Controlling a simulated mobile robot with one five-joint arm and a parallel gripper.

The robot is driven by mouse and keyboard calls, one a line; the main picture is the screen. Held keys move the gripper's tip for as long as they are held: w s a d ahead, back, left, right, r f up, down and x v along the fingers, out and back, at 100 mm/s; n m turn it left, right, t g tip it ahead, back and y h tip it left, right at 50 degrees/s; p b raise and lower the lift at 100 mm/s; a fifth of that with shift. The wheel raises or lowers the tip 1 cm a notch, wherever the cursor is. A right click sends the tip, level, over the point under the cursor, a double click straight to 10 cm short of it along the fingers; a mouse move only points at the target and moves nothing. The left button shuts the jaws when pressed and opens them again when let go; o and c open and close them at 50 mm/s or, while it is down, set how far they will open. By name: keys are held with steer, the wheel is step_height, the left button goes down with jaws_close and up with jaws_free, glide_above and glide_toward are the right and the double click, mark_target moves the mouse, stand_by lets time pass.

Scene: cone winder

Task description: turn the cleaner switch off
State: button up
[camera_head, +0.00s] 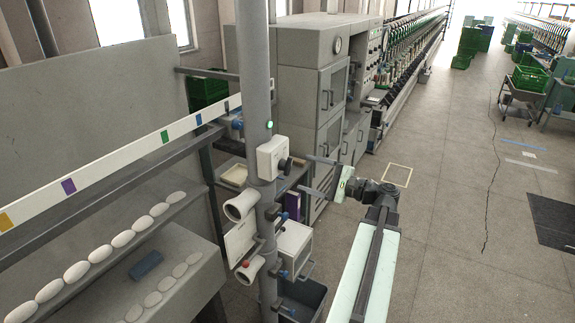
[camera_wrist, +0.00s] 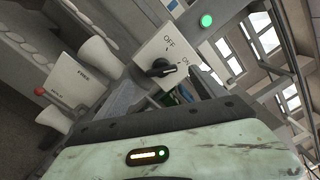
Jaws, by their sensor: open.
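The cleaner switch is a white box (camera_head: 268,160) with a black rotary knob (camera_head: 286,165), fixed on a grey upright post. The wrist view shows the box face (camera_wrist: 163,48) with the labels OFF and ON, and the knob (camera_wrist: 160,68) with its narrow end towards ON. A green lamp (camera_head: 269,124) glows above the box; it also shows in the wrist view (camera_wrist: 206,21). My gripper (camera_head: 306,173) is open and empty. Its two fingers point left towards the knob, apparently a short gap to its right. Nothing hides the knob in either view.
Below the switch, white cylinders (camera_head: 241,206), a white panel (camera_head: 240,240) and a red-knobbed lever (camera_head: 246,264) crowd the post. A grey cabinet (camera_head: 295,90) stands behind. Open floor (camera_head: 450,220) lies to the right.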

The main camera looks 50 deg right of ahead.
mark_target(290, 167)
steer(key=x, duration=0.7)
steer(key=shift+w, duration=0.25)
steer(key=shift+s, duration=0.1)
steer(key=c, duration=1.4)
